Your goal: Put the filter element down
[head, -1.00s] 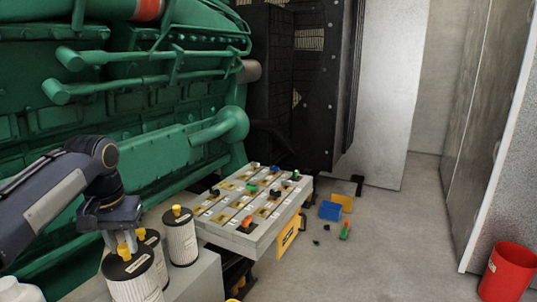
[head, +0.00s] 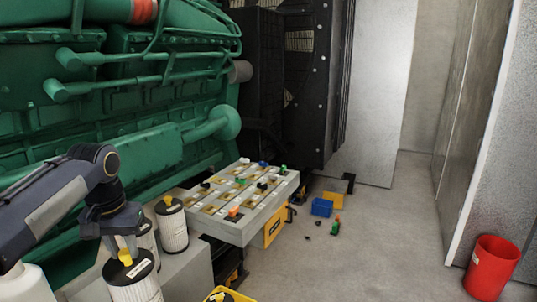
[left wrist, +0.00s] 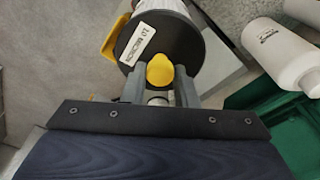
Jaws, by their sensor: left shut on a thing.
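My left gripper (head: 125,248) is shut on the yellow knob of a filter element (head: 136,284), a white pleated cylinder with a black cap. In the left wrist view, the two grey fingers (left wrist: 160,88) stand either side of the knob, and the labelled black cap (left wrist: 178,38) is beyond them. The filter looks about upright; its bottom is out of frame, so I cannot tell whether it touches anything. A second, similar filter (head: 173,226) stands on the grey bench (head: 193,262). A third filter (head: 147,238) is partly hidden behind my gripper. My right gripper is not in view.
A grey tray (head: 232,230) with small coloured parts lies beyond the filters, beside the green engine (head: 90,120). A yellow container (head: 222,292) shows at the bottom edge. Blue (head: 321,207) and yellow blocks lie on the floor. A red bin (head: 492,268) stands right.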

